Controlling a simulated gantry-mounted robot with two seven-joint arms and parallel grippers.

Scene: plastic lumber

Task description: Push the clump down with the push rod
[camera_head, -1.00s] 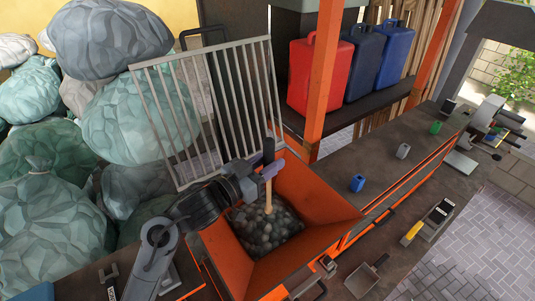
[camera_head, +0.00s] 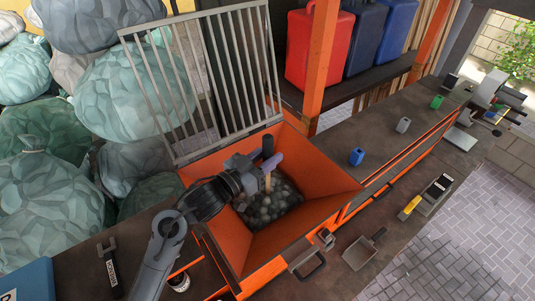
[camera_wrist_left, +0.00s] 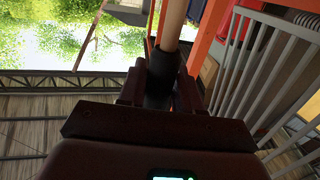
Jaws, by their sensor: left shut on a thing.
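My left gripper (camera_head: 262,170) is shut on the push rod, inside the mouth of the orange hopper (camera_head: 323,172). The rod stands roughly upright, with a dark grip (camera_head: 267,146) above the jaws and a short pale wooden part (camera_head: 268,183) below. Its lower end meets the clump (camera_head: 268,208), a heap of grey and dark pieces in the hopper; the tip is hidden. In the left wrist view the rod's dark sleeve (camera_wrist_left: 163,73) sits between the fingers, with the pale wood (camera_wrist_left: 173,22) beyond. My right gripper is not in view.
A barred metal guard (camera_head: 205,85) stands open behind the hopper, with an orange post (camera_head: 319,60) beside it. Plastic sacks (camera_head: 130,95) crowd the left.

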